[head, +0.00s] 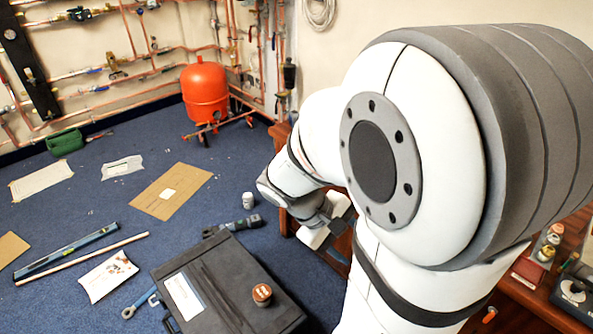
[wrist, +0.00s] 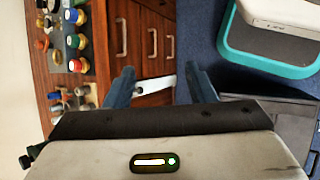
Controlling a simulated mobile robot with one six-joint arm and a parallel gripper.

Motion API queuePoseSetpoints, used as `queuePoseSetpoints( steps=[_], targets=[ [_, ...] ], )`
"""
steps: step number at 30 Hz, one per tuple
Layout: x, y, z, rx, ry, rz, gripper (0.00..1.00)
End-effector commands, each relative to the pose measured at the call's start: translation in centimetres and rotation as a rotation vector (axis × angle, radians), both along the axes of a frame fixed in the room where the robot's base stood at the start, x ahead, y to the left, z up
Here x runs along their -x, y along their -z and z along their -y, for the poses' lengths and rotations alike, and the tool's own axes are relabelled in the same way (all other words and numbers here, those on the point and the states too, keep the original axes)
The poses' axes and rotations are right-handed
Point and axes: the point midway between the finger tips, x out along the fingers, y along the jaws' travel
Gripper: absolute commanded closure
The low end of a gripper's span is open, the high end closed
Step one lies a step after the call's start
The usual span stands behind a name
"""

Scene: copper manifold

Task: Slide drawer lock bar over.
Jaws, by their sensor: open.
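In the wrist view a pale metal bar (wrist: 155,84), which looks like the lock bar, lies across the lower edge of the wooden drawer fronts (wrist: 140,55). My gripper (wrist: 160,74) is open, with one dark finger to each side of the bar. Nothing is held, and I cannot tell how far the fingertips are from the bar. In the head view my gripper (head: 325,233) is beside the wooden cabinet, mostly behind my arm, which hides the drawers and bar.
Coloured knobs and fittings (wrist: 75,40) stand on the bench top. A teal-edged case (wrist: 270,62) lies right of the drawers in the wrist view. A black toolbox (head: 230,285) with a small brown-topped can (head: 262,294) stands on the blue carpet. A red tank (head: 205,92) is farther back.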

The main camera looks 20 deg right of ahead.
Motion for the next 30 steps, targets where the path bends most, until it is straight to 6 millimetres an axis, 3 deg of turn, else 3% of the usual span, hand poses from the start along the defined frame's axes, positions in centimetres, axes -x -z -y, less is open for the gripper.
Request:
queuePoseSetpoints(
  steps=[1,5,9,13,18,21,24,30],
  targets=[
    [0.0,4.1,2.0,0.078,-0.035,-0.096,0.5],
    [-1.1,8.7,6.7,0.284,-0.161,-0.298,0.5],
    [-3.7,14.1,10.8,0.483,-0.337,-0.48,0.5],
    [-6.9,20.1,13.3,0.638,-0.531,-0.598,0.5],
    [-10.8,27.3,14.5,0.772,-0.771,-0.663,0.5],
    [-12.2,30.3,14.5,0.815,-0.87,-0.666,0.5],
    [-13.0,32.0,14.4,0.837,-0.931,-0.663,0.5],
    [-13.8,32.5,15.7,0.848,-0.955,-0.656,0.5]
  ],
)
